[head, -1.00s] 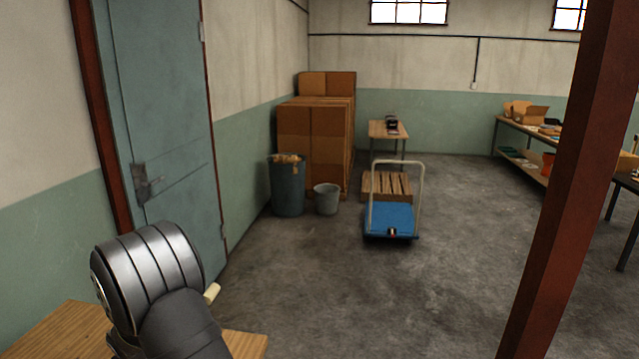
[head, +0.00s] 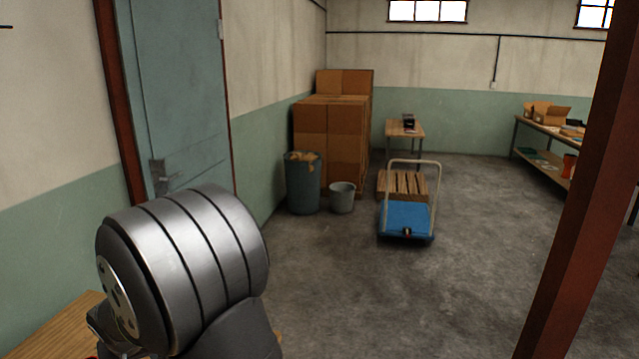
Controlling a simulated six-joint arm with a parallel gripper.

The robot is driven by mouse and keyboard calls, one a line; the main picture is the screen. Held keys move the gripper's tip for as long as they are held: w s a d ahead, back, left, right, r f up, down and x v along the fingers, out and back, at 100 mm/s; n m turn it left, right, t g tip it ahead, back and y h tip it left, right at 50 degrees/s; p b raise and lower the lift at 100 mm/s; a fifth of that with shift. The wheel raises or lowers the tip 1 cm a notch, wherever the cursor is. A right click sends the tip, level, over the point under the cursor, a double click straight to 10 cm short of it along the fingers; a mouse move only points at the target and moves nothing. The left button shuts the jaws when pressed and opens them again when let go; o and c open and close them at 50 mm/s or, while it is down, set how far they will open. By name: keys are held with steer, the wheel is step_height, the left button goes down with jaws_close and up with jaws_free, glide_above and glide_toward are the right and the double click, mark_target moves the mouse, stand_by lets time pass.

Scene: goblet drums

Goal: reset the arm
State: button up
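My arm shows at the lower left of the head view as a large ribbed metal joint with a dark grey link below it. My gripper is not in view, so its fingers and anything in them cannot be seen. A wooden tabletop (head: 50,330) shows at the lower left corner, mostly hidden behind my arm.
A blue-grey door (head: 180,90) stands behind my arm. A red-brown post (head: 585,200) rises on the right. A blue trolley (head: 405,218), a bin (head: 303,188), a bucket (head: 341,199) and stacked cartons (head: 330,140) stand further off. The floor between is clear.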

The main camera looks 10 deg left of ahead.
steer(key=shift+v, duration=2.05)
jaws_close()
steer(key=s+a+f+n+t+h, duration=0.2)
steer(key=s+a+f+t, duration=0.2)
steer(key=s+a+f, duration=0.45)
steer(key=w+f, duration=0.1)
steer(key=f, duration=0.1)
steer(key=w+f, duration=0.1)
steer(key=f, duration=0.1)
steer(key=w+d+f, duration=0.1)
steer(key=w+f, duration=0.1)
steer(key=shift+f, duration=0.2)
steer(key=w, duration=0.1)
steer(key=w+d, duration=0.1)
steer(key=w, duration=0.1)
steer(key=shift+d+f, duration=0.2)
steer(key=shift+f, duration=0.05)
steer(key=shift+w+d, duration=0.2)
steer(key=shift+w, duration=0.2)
